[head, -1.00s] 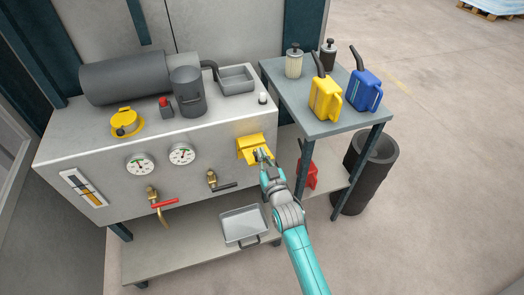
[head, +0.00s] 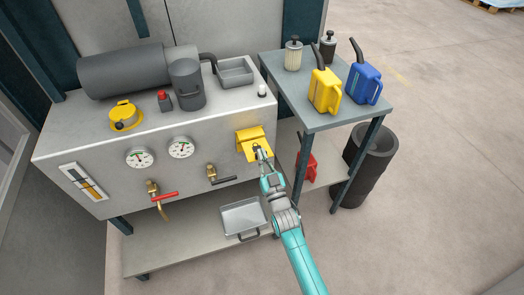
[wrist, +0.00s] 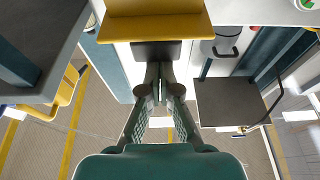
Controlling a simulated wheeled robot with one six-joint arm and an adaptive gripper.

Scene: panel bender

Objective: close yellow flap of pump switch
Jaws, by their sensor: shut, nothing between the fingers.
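The yellow flap (head: 252,144) of the pump switch is on the right end of the grey unit's front face. It sticks out from the face at a slant. In the wrist view, the yellow flap (wrist: 155,27) spans the top middle as a wide plate with a lip. My gripper (head: 257,150) is shut and empty, at the flap's lower right edge. In the wrist view, my gripper (wrist: 158,80) points toward the flap, with its fingertips just below the lip. I cannot tell whether they touch. The switch behind the flap is not clearly visible.
The grey unit (head: 80,140) carries two gauges, a red-handled valve (head: 160,196) and a black-handled valve (head: 215,177). A side table (head: 300,118) to the right holds yellow and blue cans. A metal tray (head: 243,218) lies on the lower shelf. Open floor lies right.

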